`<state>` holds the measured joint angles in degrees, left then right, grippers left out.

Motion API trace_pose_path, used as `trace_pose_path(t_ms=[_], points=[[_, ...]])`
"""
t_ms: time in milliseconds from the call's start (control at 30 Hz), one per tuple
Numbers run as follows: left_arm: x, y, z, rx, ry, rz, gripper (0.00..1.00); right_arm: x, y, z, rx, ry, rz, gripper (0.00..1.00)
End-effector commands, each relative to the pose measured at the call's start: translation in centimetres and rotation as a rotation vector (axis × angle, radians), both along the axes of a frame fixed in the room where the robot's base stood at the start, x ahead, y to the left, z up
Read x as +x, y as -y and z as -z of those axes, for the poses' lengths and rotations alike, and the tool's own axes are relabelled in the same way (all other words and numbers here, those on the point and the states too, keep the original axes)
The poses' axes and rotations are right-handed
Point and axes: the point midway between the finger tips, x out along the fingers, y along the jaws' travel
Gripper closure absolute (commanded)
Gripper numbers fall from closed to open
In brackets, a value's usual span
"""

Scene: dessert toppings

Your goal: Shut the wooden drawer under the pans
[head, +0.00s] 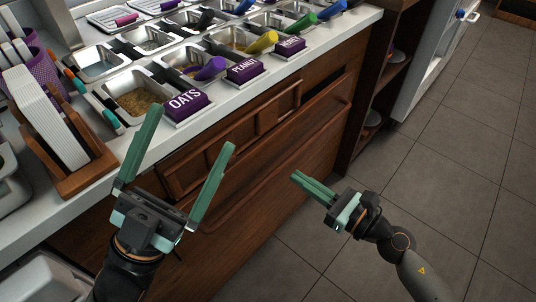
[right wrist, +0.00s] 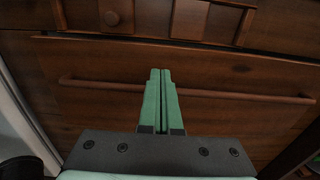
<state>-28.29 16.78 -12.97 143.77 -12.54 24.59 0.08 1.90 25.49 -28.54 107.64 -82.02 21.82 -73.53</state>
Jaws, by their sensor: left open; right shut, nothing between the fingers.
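The wooden drawer (head: 312,150) is in the counter's front below the pans, with a long bar handle across it. Its top edge looks to stand a little proud, with a dark gap above it near the right end in the head view. The drawer front (right wrist: 215,78) also fills the middle of the right wrist view. My right gripper (head: 294,176) is shut and empty in front of the drawer, its fingertips (right wrist: 160,72) overlapping the handle's line; I cannot tell whether they touch. My left gripper (head: 192,127) is open and empty at the counter's front edge, left of the drawer.
Pans of toppings with labels such as oats (head: 186,104) and peanut (head: 247,70) line the white counter. A wooden holder (head: 85,178) stands at the left. Shelves (head: 385,85) are right of the drawer. The tiled floor (head: 430,190) is clear at right.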

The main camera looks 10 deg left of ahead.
Motion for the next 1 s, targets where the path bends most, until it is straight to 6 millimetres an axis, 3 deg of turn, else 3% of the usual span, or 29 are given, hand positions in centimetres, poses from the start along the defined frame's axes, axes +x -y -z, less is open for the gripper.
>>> trace_pose_path(t_ms=[200,400,600,1000], points=[[0.0,-0.1,-0.3,0.002,0.001,-0.005,0.00,2.9,-4.0,-0.2,0.003,0.001,0.000,1.00],[0.0,-0.1,-0.1,0.001,0.000,-0.008,0.00,4.8,-6.6,0.0,0.001,0.000,0.000,1.00],[0.0,-0.2,0.0,-0.001,-0.001,-0.007,0.00,5.6,-7.7,0.0,0.001,-0.001,0.000,1.00],[0.0,-0.1,0.0,-0.002,-0.003,-0.006,0.00,5.7,-7.8,0.0,-0.001,-0.001,0.000,1.00]])
